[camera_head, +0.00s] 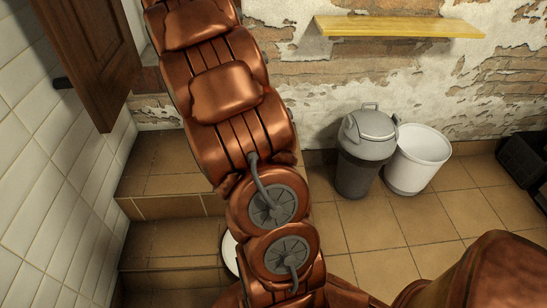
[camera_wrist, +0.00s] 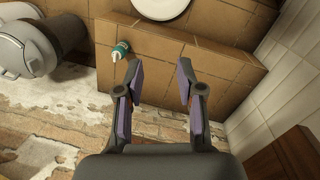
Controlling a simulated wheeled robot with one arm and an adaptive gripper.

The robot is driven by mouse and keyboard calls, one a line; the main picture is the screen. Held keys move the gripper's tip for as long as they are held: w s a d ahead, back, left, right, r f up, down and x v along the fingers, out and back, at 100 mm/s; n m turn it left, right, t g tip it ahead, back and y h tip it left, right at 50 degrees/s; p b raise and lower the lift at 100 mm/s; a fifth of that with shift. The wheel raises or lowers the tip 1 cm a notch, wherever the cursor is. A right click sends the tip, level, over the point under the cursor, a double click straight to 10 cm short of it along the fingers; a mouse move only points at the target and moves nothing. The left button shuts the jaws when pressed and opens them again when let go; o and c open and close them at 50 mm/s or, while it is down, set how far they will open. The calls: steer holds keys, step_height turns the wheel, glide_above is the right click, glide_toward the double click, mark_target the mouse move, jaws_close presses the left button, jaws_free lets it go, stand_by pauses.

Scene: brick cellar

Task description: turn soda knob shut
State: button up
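I cannot identify the soda knob for certain in either view. In the wrist view, my gripper (camera_wrist: 160,74) is open, its two purple-padded fingers spread apart with nothing between them. A small green object with a pale tip (camera_wrist: 119,50) shows beside the left fingertip, against the tiled step; whether it is the knob or touches the finger, I cannot tell. In the head view, my copper-coloured arm fills the middle and my gripper does not show.
A grey lidded bin (camera_head: 366,150) and a white bucket (camera_head: 418,160) stand against the brick wall below a wooden shelf (camera_head: 397,26). Tiled steps (camera_head: 165,240) are at left, with a white round object (camera_wrist: 160,7) on them. A wooden door (camera_head: 92,55) hangs upper left.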

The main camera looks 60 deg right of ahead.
steer(key=d+f+m+b, duration=0.1)
steer(key=d+f+b, duration=0.3)
steer(key=d+f, duration=0.5)
steer(key=d+f+m+b, duration=0.1)
steer(key=d+f+b, duration=0.3)
steer(key=d+f, duration=0.6)
steer(key=d+f+m+t+b, duration=0.1)
steer(key=d+f+b, duration=0.4)
steer(key=d+f, duration=0.4)
steer(key=shift+d+f+y, duration=0.2)
steer(key=shift+f+y, duration=0.1)
steer(key=shift+f, duration=0.25)
steer(key=shift+s+d+f, duration=0.15)
steer(key=shift+f, duration=0.35)
steer(key=shift+f+b, duration=1.05)
steer(key=shift+f, duration=2.45)
jaws_close()
